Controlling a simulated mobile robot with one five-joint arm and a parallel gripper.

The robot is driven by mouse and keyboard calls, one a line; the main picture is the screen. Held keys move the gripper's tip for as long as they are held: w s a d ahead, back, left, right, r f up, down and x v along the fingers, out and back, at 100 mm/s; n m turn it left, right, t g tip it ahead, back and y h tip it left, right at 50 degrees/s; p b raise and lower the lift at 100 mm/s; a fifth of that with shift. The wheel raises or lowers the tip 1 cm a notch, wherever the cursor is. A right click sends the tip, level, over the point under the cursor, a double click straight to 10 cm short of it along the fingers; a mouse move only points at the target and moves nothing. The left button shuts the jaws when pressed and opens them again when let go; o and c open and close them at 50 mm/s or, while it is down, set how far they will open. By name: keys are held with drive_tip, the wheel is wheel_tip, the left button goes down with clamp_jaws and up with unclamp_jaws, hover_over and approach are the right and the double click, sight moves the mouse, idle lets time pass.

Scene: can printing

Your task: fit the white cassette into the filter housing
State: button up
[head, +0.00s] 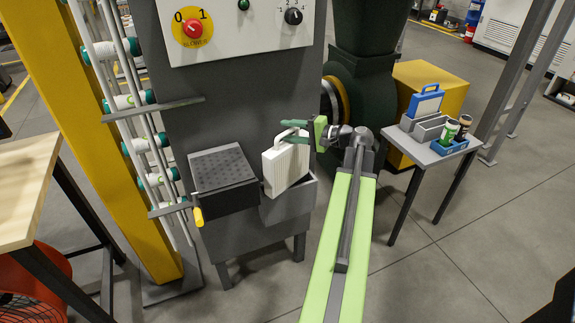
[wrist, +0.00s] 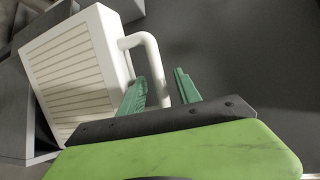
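The white cassette (head: 284,166), a ribbed slab with a loop handle, stands tilted at the mouth of the grey filter housing (head: 291,207). Its lower edge is hidden behind the housing's rim, so how deep it sits cannot be told. My gripper (head: 288,131) is at the cassette's top, its green fingers spread on either side of the handle. In the wrist view the cassette (wrist: 75,80) fills the left, and the handle runs down between the fingers of my gripper (wrist: 160,80) with a small gap to the right finger.
The housing's dark perforated lid (head: 222,168) with a yellow handle (head: 198,216) is left of the opening. A control panel (head: 240,25) is above. A small side table (head: 425,150) with a grey tray and canisters stands right, and a wooden table (head: 25,190) left.

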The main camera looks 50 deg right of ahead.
clamp_jaws()
idle(1.3)
